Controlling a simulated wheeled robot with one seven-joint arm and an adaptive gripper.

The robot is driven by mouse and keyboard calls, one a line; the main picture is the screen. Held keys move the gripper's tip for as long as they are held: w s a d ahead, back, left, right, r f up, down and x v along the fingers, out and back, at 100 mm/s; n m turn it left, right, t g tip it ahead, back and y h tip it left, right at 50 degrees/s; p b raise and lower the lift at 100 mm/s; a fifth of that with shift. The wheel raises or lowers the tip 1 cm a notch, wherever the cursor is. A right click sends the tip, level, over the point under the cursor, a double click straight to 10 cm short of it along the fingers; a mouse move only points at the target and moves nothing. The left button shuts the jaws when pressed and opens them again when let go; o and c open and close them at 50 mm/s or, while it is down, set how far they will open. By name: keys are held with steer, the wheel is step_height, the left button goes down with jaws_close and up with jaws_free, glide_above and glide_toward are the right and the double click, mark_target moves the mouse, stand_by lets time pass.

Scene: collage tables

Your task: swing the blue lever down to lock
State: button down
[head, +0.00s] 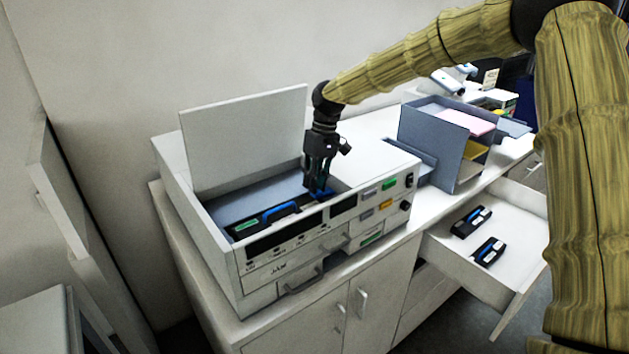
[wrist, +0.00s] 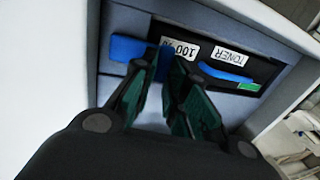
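The blue lever (wrist: 128,48) is at the left end of the toner slot in the wrist view. In the head view it shows as a small blue piece (head: 323,193) under my fingertips, mostly hidden. My gripper (head: 319,187) points down into the open printer (head: 228,205). In the wrist view my fingertips (wrist: 165,64) are a small gap apart, with blue between them; I cannot tell whether they clamp it. The black toner cartridge (wrist: 253,64) lies in the slot, with a blue handle (wrist: 225,70) and a green patch. The cartridge handle also shows in the head view (head: 281,212).
The printer's lid (head: 247,140) stands up behind the slot. A pulled-out drawer (head: 510,225) at the right holds two black cartridges (head: 471,221) (head: 489,251). A grey organizer (head: 432,142) stands right of the printer. A wall is close behind.

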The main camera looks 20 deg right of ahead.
steer(key=shift+s+a+f+t+h+b, duration=0.1)
steer(key=shift+a+f+t+h+b, duration=0.4)
steer(key=shift+h+b, duration=0.5)
steer(key=c, duration=1.4)
jaws_free()
steer(key=shift+f, duration=0.1)
step_height(320, 180, up, 12)
steer(key=shift+a, duration=0.1)
